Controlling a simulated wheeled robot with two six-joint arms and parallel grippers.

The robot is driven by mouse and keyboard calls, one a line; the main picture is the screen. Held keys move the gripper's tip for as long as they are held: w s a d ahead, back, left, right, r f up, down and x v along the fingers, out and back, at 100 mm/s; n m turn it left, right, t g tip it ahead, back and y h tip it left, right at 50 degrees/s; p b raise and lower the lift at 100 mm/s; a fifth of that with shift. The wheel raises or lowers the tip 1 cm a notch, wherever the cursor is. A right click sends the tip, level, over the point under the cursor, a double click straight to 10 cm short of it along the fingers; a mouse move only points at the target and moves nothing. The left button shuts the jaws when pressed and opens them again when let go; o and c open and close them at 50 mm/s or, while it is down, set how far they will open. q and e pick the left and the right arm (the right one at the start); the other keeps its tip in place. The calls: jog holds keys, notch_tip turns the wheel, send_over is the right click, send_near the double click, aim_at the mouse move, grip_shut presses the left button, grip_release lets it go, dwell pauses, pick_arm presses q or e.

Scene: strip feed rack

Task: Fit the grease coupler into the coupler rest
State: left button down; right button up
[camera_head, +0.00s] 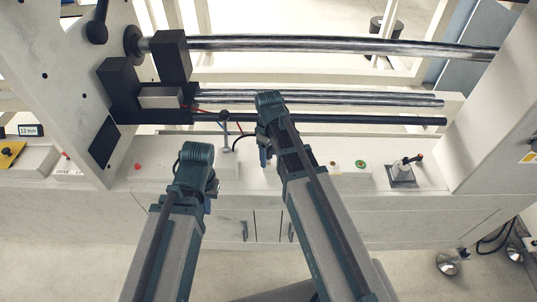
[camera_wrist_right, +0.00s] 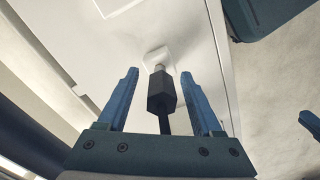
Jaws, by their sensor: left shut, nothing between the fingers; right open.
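My right gripper (camera_head: 264,157) points down over the white deck in the head view. In the right wrist view its two blue fingers (camera_wrist_right: 159,73) are open, one on each side of a dark six-sided body with a silvery tip, which looks like the grease coupler (camera_wrist_right: 161,94). Gaps show between it and both fingers. Its tip meets or overlaps a small white block (camera_wrist_right: 158,57); I cannot tell if this is the coupler rest or whether the coupler is seated. My left gripper (camera_head: 208,205) is shut and empty, left of the right one, mostly hidden by its wrist.
Steel rollers (camera_head: 330,43) and a dark bar (camera_head: 350,120) run across behind the arms. A thin post (camera_head: 225,125) stands between the grippers. A grey base with a lever (camera_head: 402,174) stands on the deck at right, beside a green button (camera_head: 360,164).

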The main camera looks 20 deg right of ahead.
jog(key=shift+r, duration=0.1)
notch_tip(320, 180, up, 14)
jog(key=p, duration=1.4)
jog(key=shift+f, duration=0.2)
jog(key=s+a+m+h, duration=0.1)
jog(key=s+a+m, duration=0.4)
jog(key=s+a, duration=0.5)
jog(key=s, duration=0.4)
jog(key=shift+s+a, duration=0.15)
jog(key=shift+a, duration=0.05)
